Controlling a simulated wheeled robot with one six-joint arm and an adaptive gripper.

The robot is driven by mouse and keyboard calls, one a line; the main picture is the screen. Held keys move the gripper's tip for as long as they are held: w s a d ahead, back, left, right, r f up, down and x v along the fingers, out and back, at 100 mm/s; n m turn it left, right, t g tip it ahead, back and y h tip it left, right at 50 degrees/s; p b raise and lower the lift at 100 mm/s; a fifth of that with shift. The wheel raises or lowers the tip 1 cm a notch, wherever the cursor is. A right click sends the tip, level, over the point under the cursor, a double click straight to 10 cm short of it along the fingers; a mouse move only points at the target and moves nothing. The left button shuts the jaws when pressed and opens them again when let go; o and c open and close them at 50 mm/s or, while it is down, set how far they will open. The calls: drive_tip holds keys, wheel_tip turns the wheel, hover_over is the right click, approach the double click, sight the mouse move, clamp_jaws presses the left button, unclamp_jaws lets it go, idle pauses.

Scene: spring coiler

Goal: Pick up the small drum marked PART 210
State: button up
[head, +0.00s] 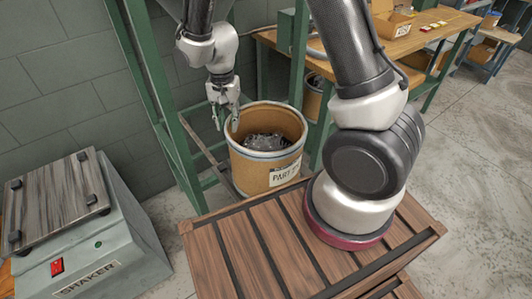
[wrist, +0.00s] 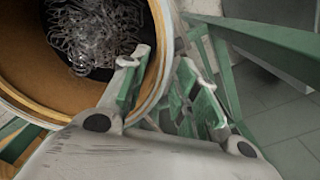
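The small drum (head: 248,172) is a brown fibre drum with a pale metal rim, standing upright behind the wooden slatted top. Its white label (head: 285,172) reads "PART 2"; the rest of the number is hidden or cut off by my arm. Coiled metal springs (head: 264,141) lie inside it. My gripper (head: 227,119) points down at the drum's left rim, fingers open. In the wrist view, the drum (wrist: 28,82) fills the upper left. My gripper (wrist: 165,66) has its left finger over the drum's inside and its right finger outside, with the rim between them. I cannot tell whether either touches.
A green steel frame (head: 160,85) stands close around the drum's left and back. A grey shaker machine (head: 90,240) is at the left. A workbench (head: 410,40) with a cardboard box (head: 392,20) is at the back right. Another drum (head: 312,97) stands beneath the bench.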

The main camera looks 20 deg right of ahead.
wheel_tip(320, 180, down, 6)
drive_tip(key=shift+d, duration=0.2)
drive_tip(key=shift+w, duration=0.1)
clamp_jaws()
